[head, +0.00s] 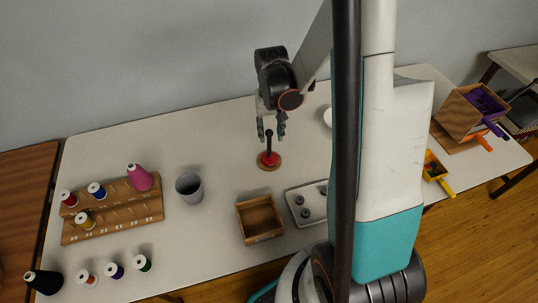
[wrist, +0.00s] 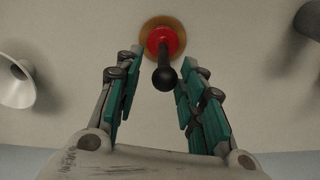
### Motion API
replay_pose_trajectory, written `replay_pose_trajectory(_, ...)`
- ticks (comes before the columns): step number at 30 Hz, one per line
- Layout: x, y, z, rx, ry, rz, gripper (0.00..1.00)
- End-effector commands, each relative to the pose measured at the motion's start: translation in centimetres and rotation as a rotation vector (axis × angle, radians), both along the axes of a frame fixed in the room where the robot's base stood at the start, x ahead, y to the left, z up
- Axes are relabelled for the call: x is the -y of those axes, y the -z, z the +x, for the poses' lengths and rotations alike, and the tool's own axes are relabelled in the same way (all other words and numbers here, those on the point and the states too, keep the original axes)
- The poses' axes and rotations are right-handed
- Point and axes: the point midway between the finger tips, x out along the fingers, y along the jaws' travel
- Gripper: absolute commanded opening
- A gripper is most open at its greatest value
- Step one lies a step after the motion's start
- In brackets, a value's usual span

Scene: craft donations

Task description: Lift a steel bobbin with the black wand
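The black wand (head: 268,142) stands upright with a red lower part on a round wooden base on the table. In the wrist view the wand (wrist: 165,75) lies between the fingers, its dark knob towards me and its red part and base beyond the fingertips. My gripper (head: 271,139) is open above it, one finger on each side, with gaps and no visible contact. Small grey steel bobbins (head: 304,213) sit in a pale tray (head: 318,217) right of the wand; my arm partly hides the tray's right side.
An open wooden box (head: 241,225) stands left of the tray. A grey cup (head: 189,187) and a wooden thread rack (head: 110,214) are further left, with several spools in front. A white object (head: 328,117) is partly hidden behind my arm. A wooden bin (head: 457,118) stands far right.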

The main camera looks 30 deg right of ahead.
Motion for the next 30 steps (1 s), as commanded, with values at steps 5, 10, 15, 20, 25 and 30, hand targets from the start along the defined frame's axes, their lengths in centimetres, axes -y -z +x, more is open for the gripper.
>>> replay_pose_trajectory(5,-0.1,0.9,0.1,0.0,-0.001,0.0,0.36)
replay_pose_trajectory(10,-0.4,3.2,0.2,0.0,-0.001,0.0,0.36)
replay_pose_trajectory(15,-0.5,5.3,0.3,0.0,0.0,0.0,0.36)
replay_pose_trajectory(20,-0.4,5.4,0.3,0.0,0.0,0.0,0.36)
replay_pose_trajectory(25,-0.4,5.4,0.2,0.0,0.0,0.0,0.18)
replay_pose_trajectory(30,-0.4,5.4,0.2,0.0,0.0,0.0,0.0)
